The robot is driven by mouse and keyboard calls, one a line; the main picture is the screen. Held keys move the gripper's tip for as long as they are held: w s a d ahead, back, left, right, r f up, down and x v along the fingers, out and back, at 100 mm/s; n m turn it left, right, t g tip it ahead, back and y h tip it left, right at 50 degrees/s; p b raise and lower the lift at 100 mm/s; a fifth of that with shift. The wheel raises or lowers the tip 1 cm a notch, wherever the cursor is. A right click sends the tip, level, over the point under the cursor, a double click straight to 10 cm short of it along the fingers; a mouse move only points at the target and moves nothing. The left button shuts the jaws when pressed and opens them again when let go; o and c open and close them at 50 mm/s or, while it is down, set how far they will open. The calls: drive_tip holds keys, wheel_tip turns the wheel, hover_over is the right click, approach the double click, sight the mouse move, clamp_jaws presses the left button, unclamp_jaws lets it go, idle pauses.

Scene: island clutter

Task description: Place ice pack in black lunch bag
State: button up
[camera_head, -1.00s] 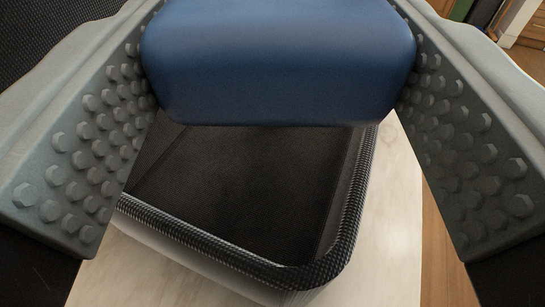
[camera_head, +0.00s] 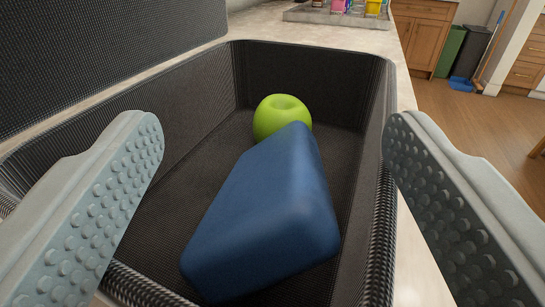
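The blue ice pack (camera_head: 262,215) lies inside the black lunch bag (camera_head: 310,60), tilted, over the bag's floor and towards its right wall. My gripper (camera_head: 270,160) is open, with one finger to the left and one to the right of the ice pack, both clear of it. The fingers' studded pads face inward. The near part of the bag's rim runs below the ice pack and is partly out of view.
A green apple (camera_head: 280,117) is in the bag behind the ice pack. A dark textured panel (camera_head: 100,50) stands at the left. A pale counter (camera_head: 405,90) surrounds the bag. A tray (camera_head: 340,15) with small colourful items is at the back. Wooden floor and cabinets lie at the right.

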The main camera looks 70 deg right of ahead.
drive_tip(key=shift+r, duration=0.15)
drive_tip(key=shift+r, duration=0.3)
drive_tip(key=v, duration=1.2)
drive_tip(key=s+a+r+n+t+y, duration=0.3)
drive_tip(key=s+r+n+t+y, duration=0.15)
drive_tip(key=r+t, duration=0.3)
drive_tip(key=s+a+r+n+t+y, duration=0.3)
drive_tip(key=s+r+t+y, duration=0.25)
drive_tip(key=r, duration=0.25)
drive_tip(key=s+a+f+n+g+y, duration=0.1)
drive_tip(key=s+f+n+y, duration=0.2)
drive_tip(key=s, duration=0.7)
drive_tip(key=s+a+f+n+g+y, duration=0.1)
drive_tip(key=s+a+f+n+y, duration=0.1)
drive_tip(key=s, duration=0.8)
wheel_tip(320, 180, down, 2)
drive_tip(key=shift+s+a+f+n+y, duration=0.1)
drive_tip(key=shift+s+a+n+y, duration=0.15)
drive_tip(key=shift+n+y, duration=0.45)
